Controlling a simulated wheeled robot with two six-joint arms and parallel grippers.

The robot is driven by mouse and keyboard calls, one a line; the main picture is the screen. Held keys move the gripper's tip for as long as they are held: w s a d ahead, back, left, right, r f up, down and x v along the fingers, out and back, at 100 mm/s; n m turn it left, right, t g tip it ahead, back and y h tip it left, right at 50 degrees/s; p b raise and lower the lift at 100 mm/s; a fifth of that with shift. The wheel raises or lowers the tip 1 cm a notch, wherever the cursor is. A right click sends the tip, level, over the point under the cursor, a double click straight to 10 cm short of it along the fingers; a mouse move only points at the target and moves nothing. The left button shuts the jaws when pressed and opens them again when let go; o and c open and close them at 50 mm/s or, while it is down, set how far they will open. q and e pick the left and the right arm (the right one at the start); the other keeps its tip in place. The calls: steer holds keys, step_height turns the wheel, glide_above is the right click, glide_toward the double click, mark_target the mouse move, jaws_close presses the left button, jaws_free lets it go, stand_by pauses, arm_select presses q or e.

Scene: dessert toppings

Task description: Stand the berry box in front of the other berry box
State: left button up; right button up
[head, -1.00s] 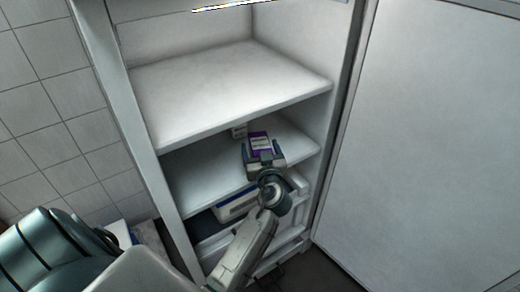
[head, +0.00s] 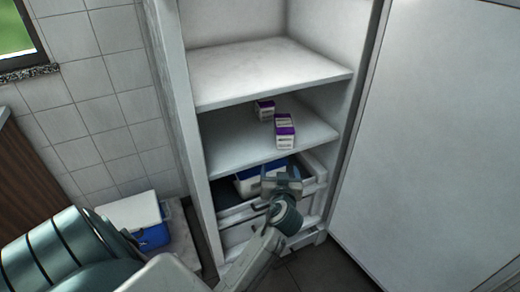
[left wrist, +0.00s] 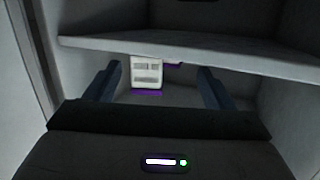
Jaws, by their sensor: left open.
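Two white berry boxes with purple tops stand on the middle shelf. The rear berry box (head: 264,110) is farther back and a little to the left. The front berry box (head: 285,133) stands upright nearer the shelf's front edge, with a small gap apparent between them. My left gripper (head: 282,178) is open and empty, out in front of and below the shelf edge, apart from both boxes. In the left wrist view, which looks upside down, the front box (left wrist: 146,72) shows between the spread fingers and partly hides the rear one (left wrist: 173,65). My right gripper is out of view.
The middle shelf (head: 230,145) has free room left of the boxes; the upper shelf (head: 260,70) above is empty. Below, a blue and white container (head: 247,184) sits in a drawer. Another blue and white box (head: 140,215) stands at left. The cabinet's side wall is close on the right.

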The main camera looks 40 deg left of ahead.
arm_select(q)
steer(key=s+d+f+m+g+h, duration=0.1)
steer(key=s+d+f+m+h, duration=0.15)
steer(key=s+f, duration=0.35)
steer(key=s+d+f+m+g+h, duration=0.1)
steer(key=s+d+f+h, duration=0.15)
steer(key=s, duration=0.55)
steer(key=s+d+f+m+g+h, duration=0.1)
steer(key=s+d+m+h, duration=0.1)
steer(key=s, duration=0.4)
steer(key=s+d+f+m+g+h, duration=0.1)
steer(key=s+d+m+g+h, duration=0.1)
steer(key=s+d+h, duration=0.2)
steer(key=s, duration=0.3)
steer(key=shift+s+d, duration=0.15)
steer(key=shift+d, duration=0.25)
steer(key=shift+f, duration=0.15)
